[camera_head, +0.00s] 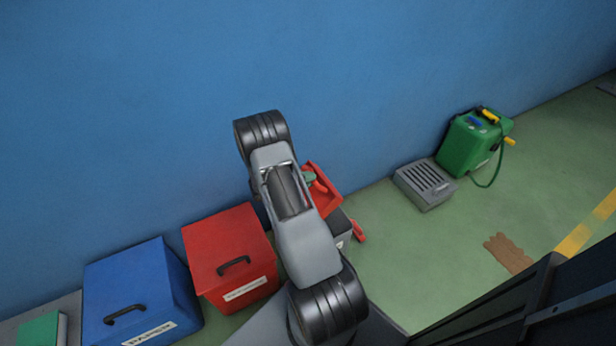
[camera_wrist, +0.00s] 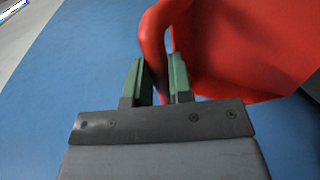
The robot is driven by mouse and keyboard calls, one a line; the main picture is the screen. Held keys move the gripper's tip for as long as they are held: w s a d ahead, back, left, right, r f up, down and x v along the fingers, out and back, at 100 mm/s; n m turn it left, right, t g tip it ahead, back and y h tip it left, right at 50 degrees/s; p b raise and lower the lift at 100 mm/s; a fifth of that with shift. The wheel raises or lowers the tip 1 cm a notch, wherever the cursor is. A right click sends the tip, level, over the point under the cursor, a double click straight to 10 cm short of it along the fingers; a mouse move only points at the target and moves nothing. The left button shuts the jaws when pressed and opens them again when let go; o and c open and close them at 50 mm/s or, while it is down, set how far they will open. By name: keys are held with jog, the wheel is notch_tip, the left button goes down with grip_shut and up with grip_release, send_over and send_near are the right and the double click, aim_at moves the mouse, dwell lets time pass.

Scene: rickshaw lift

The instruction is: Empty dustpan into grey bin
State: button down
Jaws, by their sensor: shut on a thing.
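The red dustpan (camera_head: 325,201) shows in the head view just past my arm, partly hidden by it, and looks tilted above a grey bin. It fills the upper right of the wrist view (camera_wrist: 235,50). My gripper (camera_wrist: 157,72) has its green fingers shut on the dustpan's red handle. In the head view, a bit of my gripper (camera_head: 309,177) shows beside the arm. The grey bin (camera_head: 342,228) has a white label and is mostly hidden behind my arm and the dustpan. Whether anything lies in the dustpan or the bin cannot be seen.
A red bin (camera_head: 215,243) and a blue bin (camera_head: 130,283) with lids stand left along the blue wall. A small red piece (camera_head: 358,231) is beside the grey bin. A grey slatted box (camera_head: 424,186) and a green canister (camera_head: 467,146) stand right. Brown cardboard (camera_head: 508,252) lies on the floor.

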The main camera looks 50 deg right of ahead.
jog(key=shift+r+t+y+p, duration=0.6)
jog(key=shift+y+p, duration=0.65)
jog(key=shift+p, duration=1.65)
jog(key=shift+r+t+y+p, duration=0.3)
jog(key=shift+r+y+p, duration=0.75)
jog(key=shift+p, duration=1.85)
jog(key=y+p, duration=0.1)
jog(key=p, duration=0.1)
jog(key=y+p, duration=0.1)
jog(key=p, duration=0.2)
jog(key=shift+r+t+y, duration=0.25)
jog(key=shift+t+y, duration=0.05)
jog(key=shift+p, duration=0.6)
jog(key=w+a+r+n+p, duration=0.1)
jog(key=a+r+p, duration=0.1)
jog(key=a+r, duration=0.4)
jog(key=w+a+r+n+t+p, duration=0.1)
jog(key=a+r, duration=0.6)
jog(key=a, duration=0.7)
jog(key=w+a+r+n+t+p, duration=0.1)
jog(key=w+a+r+p, duration=0.1)
jog(key=a+r+p, duration=0.2)
jog(key=a+r, duration=0.3)
jog(key=a, duration=0.3)
jog(key=shift+w+a+n, duration=0.25)
jog(key=shift+a+n, duration=0.05)
jog(key=shift+a, duration=0.1)
jog(key=shift+d, duration=0.1)
